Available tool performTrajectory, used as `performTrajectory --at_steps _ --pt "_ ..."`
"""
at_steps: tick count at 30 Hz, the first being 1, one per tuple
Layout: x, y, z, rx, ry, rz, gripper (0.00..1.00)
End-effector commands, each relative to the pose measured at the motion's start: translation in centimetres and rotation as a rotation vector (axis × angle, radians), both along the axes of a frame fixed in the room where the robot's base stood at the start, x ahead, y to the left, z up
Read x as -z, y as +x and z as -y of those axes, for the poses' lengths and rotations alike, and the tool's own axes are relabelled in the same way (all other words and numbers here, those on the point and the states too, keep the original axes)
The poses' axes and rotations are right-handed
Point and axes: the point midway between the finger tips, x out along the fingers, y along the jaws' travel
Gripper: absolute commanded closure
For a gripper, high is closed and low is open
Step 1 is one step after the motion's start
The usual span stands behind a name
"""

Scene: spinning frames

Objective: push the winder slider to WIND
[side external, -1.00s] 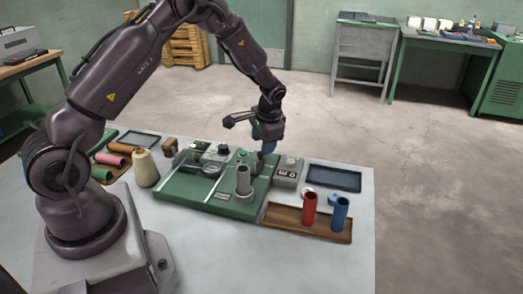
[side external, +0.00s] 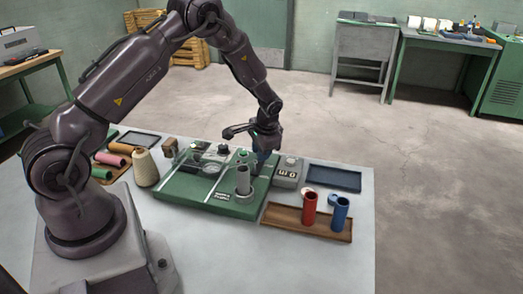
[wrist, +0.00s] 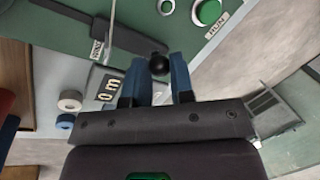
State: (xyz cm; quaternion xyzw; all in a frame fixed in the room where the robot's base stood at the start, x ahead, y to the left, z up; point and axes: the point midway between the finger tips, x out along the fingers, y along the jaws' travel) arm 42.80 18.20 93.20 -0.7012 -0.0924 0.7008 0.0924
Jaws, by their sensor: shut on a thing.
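The green winder machine (side external: 180,192) lies on the table, with a grey upright spindle or tube (side external: 243,180) near its front. In the wrist view, the slider's round black knob (wrist: 158,64) sits between the two blue fingertips of my gripper (wrist: 160,70), which is shut on it. A dark strip (wrist: 118,28) runs from near the knob to the upper left. A small white label (wrist: 97,49) lies beside the strip; its text is too small to read surely. In the side view, my gripper (side external: 261,166) reaches down at the machine's right part and hides the knob.
A grey counter box (side external: 288,172) stands close right of my gripper. A brown tray (side external: 282,226) holds a red tube (side external: 309,209) and a blue tube (side external: 340,213). A dark tray (side external: 334,178) is behind. The green RUN button (wrist: 208,12) is near the knob. A yarn cone (side external: 146,168) stands left.

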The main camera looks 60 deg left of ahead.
Motion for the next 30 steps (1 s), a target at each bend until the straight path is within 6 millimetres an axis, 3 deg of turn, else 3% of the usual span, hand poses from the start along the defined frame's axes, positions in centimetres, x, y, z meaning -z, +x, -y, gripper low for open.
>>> performTrajectory --at_steps 10,21,22,24,25,30 --pt "-0.1 -3.3 3.4 0.001 0.0 -0.002 1.0" --pt "0.0 -4.0 4.0 0.0 -0.003 -0.007 1.0" --pt "0.0 -4.0 4.0 0.0 -0.003 -0.008 0.73" --pt "0.0 -4.0 4.0 0.0 -0.003 -0.008 0.57" --pt "0.0 -4.0 4.0 0.0 -0.003 -0.007 0.52" --pt "0.0 -3.9 3.9 0.0 -0.001 -0.004 0.52"
